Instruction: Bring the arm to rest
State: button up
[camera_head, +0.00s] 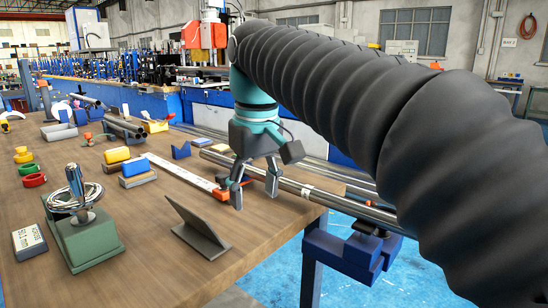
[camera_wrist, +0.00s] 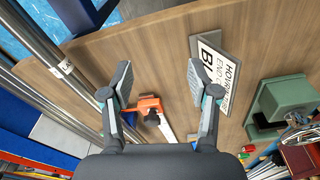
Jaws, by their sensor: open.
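My gripper (camera_head: 254,197) hangs at the end of my dark, sleeved arm, over the right part of the wooden table (camera_head: 150,228). Its two fingers are apart. In the wrist view my gripper (camera_wrist: 160,85) shows the same gap, with no object held between the fingers. An orange-ended piece (camera_wrist: 150,107) on a white strip lies on the table behind and below the fingers in that view. In the head view the orange end (camera_head: 221,194) is just left of the fingers. I cannot tell the exact height of the fingertips above the table.
Long metal tubes (camera_head: 300,188) run along the table's right side, on a blue support (camera_head: 345,250). A tilted sign plate (camera_head: 198,228) stands near the front edge.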

jog(key=s+d+f+m+t, duration=0.2)
jog(key=s+d+f+m, duration=0.1)
jog(key=s+d+f, duration=0.4)
jog(key=s+d+f+m+t, duration=0.2)
jog(key=s+d+f+m, duration=0.2)
jog(key=s+d+f, duration=0.3)
jog(key=d+f, duration=0.5)
jog(key=f, duration=0.2)
jog(key=shift+s+h, duration=0.2)
jog(key=shift+h, duration=0.1)
